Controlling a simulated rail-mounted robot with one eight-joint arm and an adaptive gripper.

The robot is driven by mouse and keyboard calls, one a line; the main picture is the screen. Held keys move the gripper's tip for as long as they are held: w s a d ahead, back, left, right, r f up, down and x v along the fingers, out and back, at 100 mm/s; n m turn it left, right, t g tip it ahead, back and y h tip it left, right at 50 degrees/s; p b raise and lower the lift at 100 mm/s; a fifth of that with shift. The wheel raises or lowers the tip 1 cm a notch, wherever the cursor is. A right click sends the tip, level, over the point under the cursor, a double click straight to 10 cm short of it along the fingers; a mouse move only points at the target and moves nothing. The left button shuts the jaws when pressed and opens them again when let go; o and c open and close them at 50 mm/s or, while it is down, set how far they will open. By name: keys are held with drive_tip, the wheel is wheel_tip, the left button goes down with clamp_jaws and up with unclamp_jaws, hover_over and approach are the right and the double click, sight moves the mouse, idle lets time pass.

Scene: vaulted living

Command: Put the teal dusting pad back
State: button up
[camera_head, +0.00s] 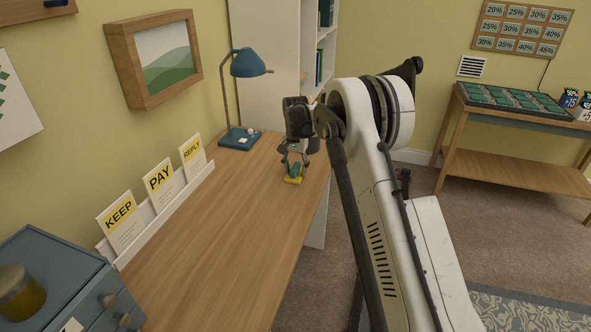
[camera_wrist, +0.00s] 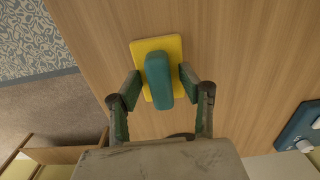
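The teal dusting pad (camera_wrist: 158,78) is a rounded teal block lying on a yellow rectangle (camera_wrist: 172,45) on the wooden desk. I cannot tell whether the yellow part is joined to it. In the head view the teal pad (camera_head: 295,169) is small, near the desk's right edge, with yellow (camera_head: 292,181) showing below it. My gripper (camera_wrist: 160,78) is open, with one finger on each side of the teal block and visible gaps between. It also shows in the head view (camera_head: 295,160), pointing down over the pad.
A blue lamp (camera_head: 240,138) stands at the desk's back; its base shows in the wrist view (camera_wrist: 298,130). A white card rack (camera_head: 150,215) lines the wall side. A blue drawer unit (camera_head: 60,270) stands front left. The desk's middle (camera_head: 215,220) is clear.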

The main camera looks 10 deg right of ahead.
sight(296, 166)
wheel_tip(296, 166, up, 12)
drive_tip(key=p, duration=0.2)
drive_tip(key=s+r+n+t, duration=0.2)
drive_tip(key=s+r, duration=0.9)
drive_tip(key=r, duration=0.2)
drive_tip(key=s+r+n+t, duration=0.1)
drive_tip(key=s+r, duration=0.4)
drive_tip(key=s, duration=0.8)
drive_tip(key=s+f+n+t, duration=0.1)
drive_tip(key=s+f+t, duration=0.1)
drive_tip(key=s, duration=1.1)
drive_tip(key=s+f+n+t, duration=0.2)
drive_tip(key=s+f, duration=0.3)
drive_tip(key=s, duration=0.8)
drive_tip(key=shift+s, duration=0.15)
